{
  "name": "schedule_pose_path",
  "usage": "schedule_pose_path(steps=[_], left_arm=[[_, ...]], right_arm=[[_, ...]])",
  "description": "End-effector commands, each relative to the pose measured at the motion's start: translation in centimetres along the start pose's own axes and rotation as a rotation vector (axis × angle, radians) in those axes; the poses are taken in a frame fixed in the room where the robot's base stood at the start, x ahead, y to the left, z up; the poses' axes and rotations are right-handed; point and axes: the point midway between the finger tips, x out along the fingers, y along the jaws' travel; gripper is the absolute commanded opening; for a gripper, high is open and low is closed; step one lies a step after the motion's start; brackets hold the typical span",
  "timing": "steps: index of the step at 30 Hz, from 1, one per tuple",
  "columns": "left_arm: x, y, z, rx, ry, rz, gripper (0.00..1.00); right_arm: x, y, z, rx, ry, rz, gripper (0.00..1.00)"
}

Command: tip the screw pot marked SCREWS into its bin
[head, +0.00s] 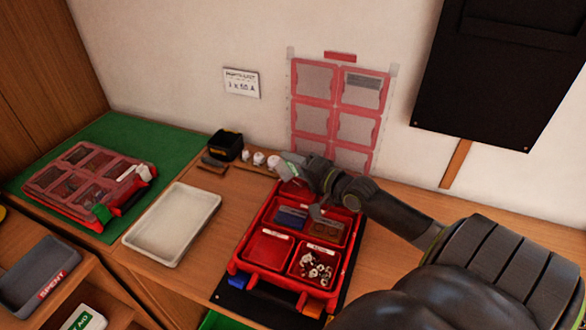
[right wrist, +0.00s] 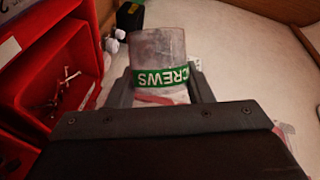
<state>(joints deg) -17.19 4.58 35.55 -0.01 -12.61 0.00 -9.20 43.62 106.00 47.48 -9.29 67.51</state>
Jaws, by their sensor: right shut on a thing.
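The screw pot (right wrist: 158,60) is a grey cylinder with a green band reading SCREWS, upside down in the right wrist view. My right gripper (right wrist: 160,88) is shut on it, one finger on each side. In the head view the right gripper (head: 303,174) holds the pot (head: 288,167) near the back end of the red case (head: 241,267). Whether the pot is tilted, and what is in it, I cannot tell. The case has several bins: one with blue pieces (head: 291,216), one with brown pieces (head: 327,230), one with mixed pieces (head: 315,268). My left gripper is out of view.
Small white items (head: 259,158) and a black box (head: 226,145) stand along the wall, left of the pot. A pale empty tray (head: 172,224) lies left of the case. A closed red organiser (head: 88,181) lies on a green mat (head: 126,131).

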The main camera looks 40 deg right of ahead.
Motion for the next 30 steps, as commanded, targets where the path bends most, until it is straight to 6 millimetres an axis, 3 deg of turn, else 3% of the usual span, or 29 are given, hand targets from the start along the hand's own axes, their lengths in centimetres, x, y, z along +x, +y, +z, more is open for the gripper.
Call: schedule_pose_path(steps=[30], left_arm=[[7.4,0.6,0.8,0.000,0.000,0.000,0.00]], right_arm=[[-0.6,0.8,-1.6,0.631,-0.001,-0.231,0.24]])
